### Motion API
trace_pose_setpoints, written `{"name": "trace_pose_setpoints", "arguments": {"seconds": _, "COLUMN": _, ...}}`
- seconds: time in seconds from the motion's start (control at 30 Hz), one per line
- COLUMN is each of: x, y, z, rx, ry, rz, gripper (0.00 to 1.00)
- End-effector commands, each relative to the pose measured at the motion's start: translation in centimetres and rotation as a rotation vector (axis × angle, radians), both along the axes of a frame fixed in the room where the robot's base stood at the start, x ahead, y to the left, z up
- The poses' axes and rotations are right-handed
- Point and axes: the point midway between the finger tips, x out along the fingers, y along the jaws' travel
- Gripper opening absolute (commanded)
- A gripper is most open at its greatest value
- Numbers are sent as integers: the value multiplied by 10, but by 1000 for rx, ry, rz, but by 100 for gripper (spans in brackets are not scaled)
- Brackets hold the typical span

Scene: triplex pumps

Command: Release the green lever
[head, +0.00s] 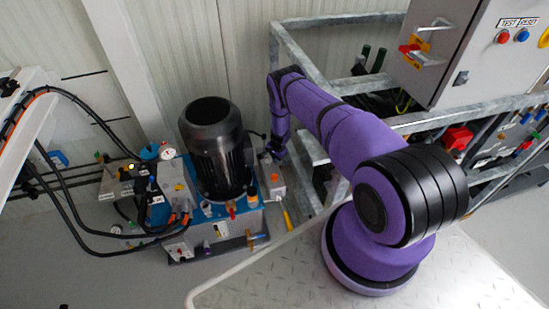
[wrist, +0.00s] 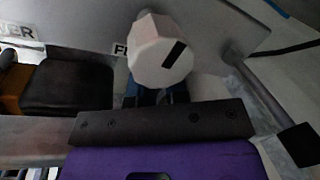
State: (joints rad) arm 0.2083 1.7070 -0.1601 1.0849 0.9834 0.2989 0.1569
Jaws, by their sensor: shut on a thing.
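My gripper (head: 276,150) is at the end of my purple arm, beside the black motor and just above a small grey box. In the wrist view, the purple hand and a dark bar (wrist: 160,122) of my gripper fill the lower middle. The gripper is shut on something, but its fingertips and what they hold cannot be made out. A pale eight-sided knob (wrist: 155,45) with a black mark is just beyond the bar, with dark and blue parts beneath it. No green lever shows clearly at the gripper. Two dark green handles (head: 372,58) stand behind the frame, apart from it.
The black motor (head: 214,150) stands on a blue pump unit (head: 222,228) close to the gripper. The grey box (head: 270,177) and a yellow handle (head: 287,217) are just below. A grey metal frame (head: 290,45) and a control cabinet (head: 450,45) are at the right. Black hoses run left.

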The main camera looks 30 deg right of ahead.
Motion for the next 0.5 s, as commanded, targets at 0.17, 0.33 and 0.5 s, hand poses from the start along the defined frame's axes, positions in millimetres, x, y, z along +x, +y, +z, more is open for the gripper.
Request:
{"name": "trace_pose_setpoints", "arguments": {"seconds": 0.17, "x": -4, "y": -1, "z": 0, "rx": 0, "ry": 0, "rz": -84, "gripper": 0}}
{"name": "trace_pose_setpoints", "arguments": {"seconds": 0.33, "x": -10, "y": -1, "z": 0, "rx": 1, "ry": 1, "rz": -215, "gripper": 0}}
{"name": "trace_pose_setpoints", "arguments": {"seconds": 0.5, "x": -16, "y": 0, "z": 0, "rx": 0, "ry": 0, "rz": -372, "gripper": 0}}
